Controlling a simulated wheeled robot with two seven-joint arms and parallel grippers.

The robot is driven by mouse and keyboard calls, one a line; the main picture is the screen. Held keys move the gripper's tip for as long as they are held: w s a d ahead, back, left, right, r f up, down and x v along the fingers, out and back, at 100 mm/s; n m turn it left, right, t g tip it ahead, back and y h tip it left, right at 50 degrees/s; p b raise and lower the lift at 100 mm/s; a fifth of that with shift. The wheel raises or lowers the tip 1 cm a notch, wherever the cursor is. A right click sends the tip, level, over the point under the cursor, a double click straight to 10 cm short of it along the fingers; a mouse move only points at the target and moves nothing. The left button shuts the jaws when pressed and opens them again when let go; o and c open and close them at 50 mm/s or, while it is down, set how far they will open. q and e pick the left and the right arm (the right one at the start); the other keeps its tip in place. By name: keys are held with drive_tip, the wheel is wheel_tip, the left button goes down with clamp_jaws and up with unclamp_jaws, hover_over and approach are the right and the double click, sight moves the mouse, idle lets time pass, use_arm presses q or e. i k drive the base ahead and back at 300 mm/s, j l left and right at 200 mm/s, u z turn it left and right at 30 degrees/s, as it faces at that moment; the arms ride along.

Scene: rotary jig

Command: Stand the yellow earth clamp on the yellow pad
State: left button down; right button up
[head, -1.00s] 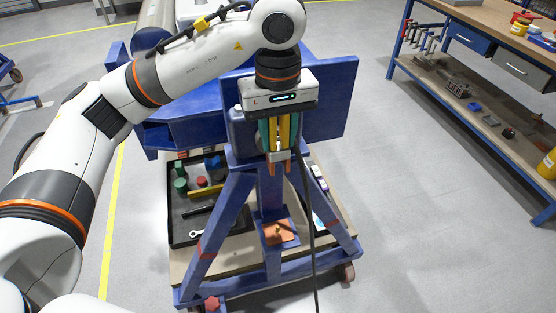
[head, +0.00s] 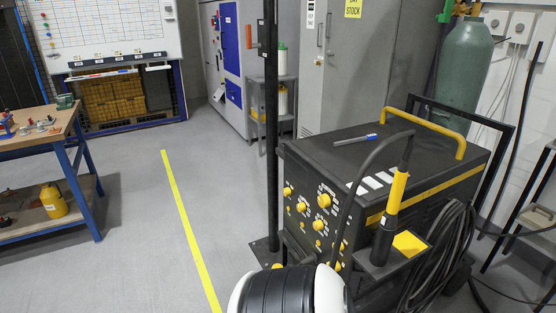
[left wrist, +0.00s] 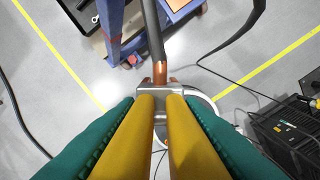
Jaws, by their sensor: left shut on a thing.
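The yellow earth clamp (left wrist: 145,135) fills the middle of the left wrist view, with two yellow handles, a silver body and copper jaws pointing away from the camera. My left gripper (left wrist: 160,112), with green fingers on both sides, is shut on its handles. A dark cable runs beyond the jaws. The yellow pad (head: 410,243) lies on a small dark shelf at the side of the black welding machine in the head view. A yellow-handled torch (head: 397,192) stands upright just left of the pad. Neither gripper shows in the head view, so their distance from the pad is hidden.
The black welding machine (head: 340,150) has front knobs and a yellow top handle. Coiled cable (head: 440,250) hangs beside the shelf. A dark post (head: 271,120) stands left of the machine. A workbench (head: 40,132) is at far left. Floor between them is clear.

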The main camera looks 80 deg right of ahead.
sight(408, 242)
drive_tip(key=z, duration=3.55)
